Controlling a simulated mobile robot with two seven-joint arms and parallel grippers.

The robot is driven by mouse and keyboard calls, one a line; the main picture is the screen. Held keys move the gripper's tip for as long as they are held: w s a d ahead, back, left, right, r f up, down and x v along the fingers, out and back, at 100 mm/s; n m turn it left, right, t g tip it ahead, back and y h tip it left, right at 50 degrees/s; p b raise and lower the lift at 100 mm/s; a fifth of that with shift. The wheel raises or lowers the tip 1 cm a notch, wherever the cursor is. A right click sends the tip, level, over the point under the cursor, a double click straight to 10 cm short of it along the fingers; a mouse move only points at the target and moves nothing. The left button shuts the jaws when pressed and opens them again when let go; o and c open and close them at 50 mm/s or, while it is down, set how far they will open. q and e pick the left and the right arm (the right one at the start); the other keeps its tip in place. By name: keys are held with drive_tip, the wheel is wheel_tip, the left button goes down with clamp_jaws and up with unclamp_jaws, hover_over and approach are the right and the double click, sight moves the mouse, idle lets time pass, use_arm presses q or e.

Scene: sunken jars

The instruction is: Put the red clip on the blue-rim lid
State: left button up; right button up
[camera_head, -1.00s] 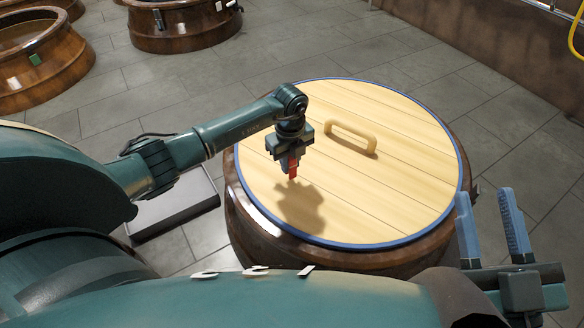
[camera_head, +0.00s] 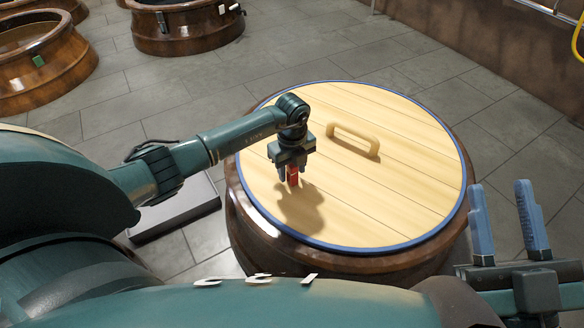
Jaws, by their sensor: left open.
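The blue-rim lid (camera_head: 425,185) is a round pale wooden cover with a blue edge and a handle, lying on a large brown jar. My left gripper (camera_head: 293,180) points down over the left part of the lid, with its fingers apart. The small red clip (camera_head: 293,175) is between those fingers, mostly hidden by the gripper. I cannot tell whether the clip touches the lid, and the gripper's shadow falls just below it. My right gripper (camera_head: 500,186) is open and empty, at the lower right, beside the jar.
The wooden handle (camera_head: 353,140) stands up from the lid, right of my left gripper. The brown jar (camera_head: 270,240) is under the lid. A grey flat slab (camera_head: 175,210) lies on the floor to its left. Other jars (camera_head: 185,30) stand at the back left.

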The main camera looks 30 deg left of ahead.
use_arm(q)
drive_tip(key=shift+r, duration=0.15)
wheel_tip(320, 180, up, 6)
drive_tip(key=p, duration=0.3)
drive_tip(key=shift+r, duration=0.1)
wheel_tip(320, 180, up, 5)
drive_tip(key=p, duration=0.2)
drive_tip(key=shift+r+p, duration=0.15)
drive_tip(key=shift+p, duration=0.2)
drive_tip(key=shift+r, duration=0.25)
use_arm(e)
drive_tip(key=f+m+h, duration=0.1)
drive_tip(key=s+f+m+g+h, duration=0.1)
drive_tip(key=f+h, duration=0.1)
drive_tip(key=shift+s+f+g, duration=0.1)
drive_tip(key=shift+f+g, duration=0.1)
drive_tip(key=shift+g, duration=0.1)
drive_tip(key=shift+d, duration=0.1)
